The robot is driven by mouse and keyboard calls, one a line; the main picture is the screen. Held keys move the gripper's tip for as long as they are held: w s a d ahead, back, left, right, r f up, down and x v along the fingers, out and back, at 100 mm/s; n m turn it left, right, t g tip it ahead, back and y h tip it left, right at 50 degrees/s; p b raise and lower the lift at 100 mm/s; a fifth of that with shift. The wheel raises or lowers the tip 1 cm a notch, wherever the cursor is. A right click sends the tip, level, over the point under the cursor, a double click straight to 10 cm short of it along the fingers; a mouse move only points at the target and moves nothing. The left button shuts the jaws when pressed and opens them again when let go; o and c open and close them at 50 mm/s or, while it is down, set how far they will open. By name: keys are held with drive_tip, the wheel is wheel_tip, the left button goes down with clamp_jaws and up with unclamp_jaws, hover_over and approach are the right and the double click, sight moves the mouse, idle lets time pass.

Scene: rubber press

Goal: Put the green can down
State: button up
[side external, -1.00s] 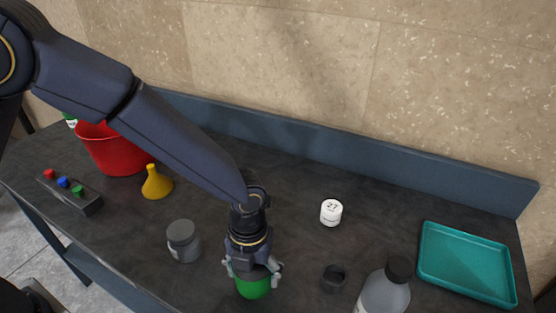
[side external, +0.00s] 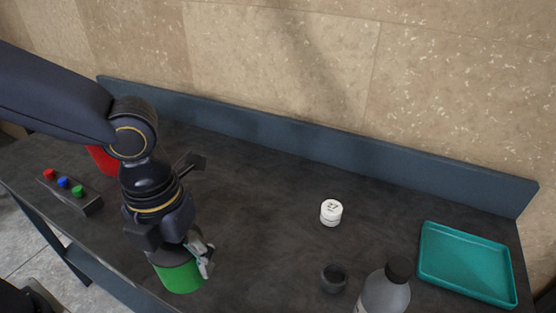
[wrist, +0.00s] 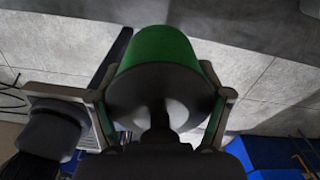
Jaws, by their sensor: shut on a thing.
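The green can (side external: 181,279) is in my gripper (side external: 181,258), low in the side external view near the table's front edge. In the wrist view the green can (wrist: 160,45) shows its dark end towards the camera, with the fingers of my gripper (wrist: 161,96) on either side of it. My gripper is shut on it. The can's far end is hidden in the wrist view, and I cannot tell whether it touches the table.
A white pot (side external: 331,212), dark cup (side external: 333,279), clear bottle (side external: 384,296) and teal tray (side external: 465,262) stand to the right. A button box (side external: 70,192) and partly hidden red bucket (side external: 103,160) are left. The dark table (side external: 255,225) is bare in the middle.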

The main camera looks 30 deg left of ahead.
drive_tip(key=w+a+f+n, duration=0.1)
drive_tip(key=w+a+n, duration=0.15)
drive_tip(key=w, duration=0.75)
drive_tip(key=w+a+n, duration=0.2)
drive_tip(key=w+a, duration=0.2)
drive_tip(key=w, duration=0.6)
drive_tip(key=w+f, duration=0.3)
drive_tip(key=w, duration=0.1)
drive_tip(key=w+d+f, duration=0.1)
drive_tip(key=w+f, duration=0.2)
drive_tip(key=w, duration=0.1)
drive_tip(key=w+d+f, duration=0.1)
drive_tip(key=w+f, duration=0.2)
drive_tip(key=w, duration=0.2)
drive_tip(key=shift+d+f, duration=0.2)
drive_tip(key=shift+f, duration=0.1)
drive_tip(key=shift+w+d+f, duration=0.1)
drive_tip(key=shift+w+f, duration=0.25)
drive_tip(key=shift+f, duration=1.6)
